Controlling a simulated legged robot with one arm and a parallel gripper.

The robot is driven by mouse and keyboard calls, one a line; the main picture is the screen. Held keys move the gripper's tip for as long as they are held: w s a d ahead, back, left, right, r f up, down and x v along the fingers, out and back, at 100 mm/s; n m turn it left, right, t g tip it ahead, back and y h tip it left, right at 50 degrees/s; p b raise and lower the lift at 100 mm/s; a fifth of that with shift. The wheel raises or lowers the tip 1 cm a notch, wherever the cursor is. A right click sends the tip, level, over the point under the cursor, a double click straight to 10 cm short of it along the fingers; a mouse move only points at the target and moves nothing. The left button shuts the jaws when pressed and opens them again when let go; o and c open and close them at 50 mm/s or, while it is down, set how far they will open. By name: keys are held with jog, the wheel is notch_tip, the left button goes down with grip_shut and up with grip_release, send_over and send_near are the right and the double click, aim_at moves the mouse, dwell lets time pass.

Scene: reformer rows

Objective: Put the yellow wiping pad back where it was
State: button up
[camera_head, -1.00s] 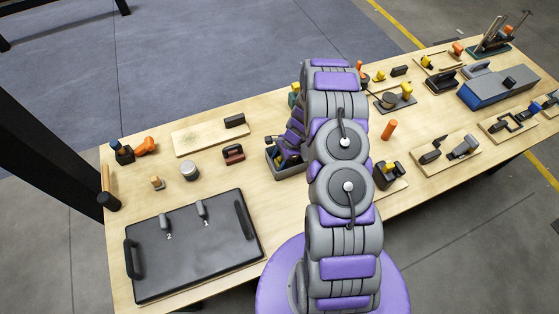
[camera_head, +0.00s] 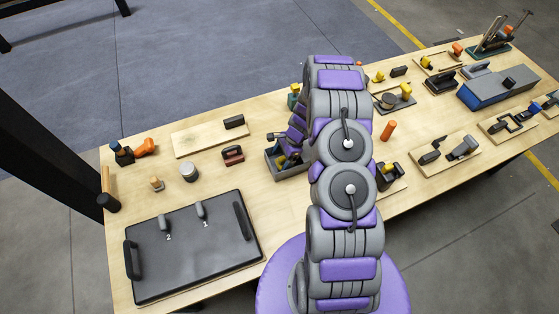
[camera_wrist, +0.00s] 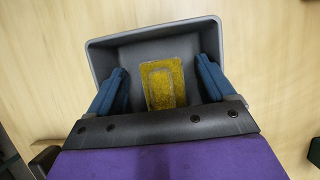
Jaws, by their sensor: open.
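The yellow wiping pad (camera_wrist: 164,84) lies on the floor of a small grey bin (camera_wrist: 150,35), as the wrist view shows. In the head view a bit of yellow (camera_head: 282,160) shows inside the same bin (camera_head: 271,168), mostly hidden by my arm. My gripper (camera_wrist: 162,69) is over the bin, with its blue fingers spread wide to the left and right of the pad. There is a visible gap between each finger and the pad. The gripper is open and empty. The near part of the bin is hidden by my gripper in the wrist view.
A black tray (camera_head: 190,270) with two numbered grey pieces lies at the front left of the wooden table (camera_head: 230,175). A dark red-handled block (camera_head: 232,154) stands just left of the bin. Boards with tools fill the right side. My arm hides the middle.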

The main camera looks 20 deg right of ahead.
jog(key=p+v, duration=0.1)
jog(key=v, duration=0.8)
jog(key=shift+r, duration=0.75)
jog(key=s+a+r+n, duration=0.3)
jog(key=s+a+r, duration=0.1)
jog(key=r, duration=0.3)
jog(key=s+a+r+n+g+h, duration=0.1)
jog(key=s+a+r+n, duration=0.2)
jog(key=r, duration=0.5)
jog(key=s+a+r+n, duration=0.3)
jog(key=s+a+r, duration=0.1)
jog(key=r, duration=0.3)
jog(key=s+a+r+n+h, duration=0.1)
jog(key=s+r+n, duration=0.3)
jog(key=s, duration=0.7)
jog(key=s+a+r+n+h, duration=0.1)
jog(key=s+r+n, duration=0.4)
jog(key=s, duration=0.7)
jog(key=shift+r+g+h, duration=0.4)
jog(key=shift+r+h, duration=0.05)
jog(key=shift+h, duration=0.35)
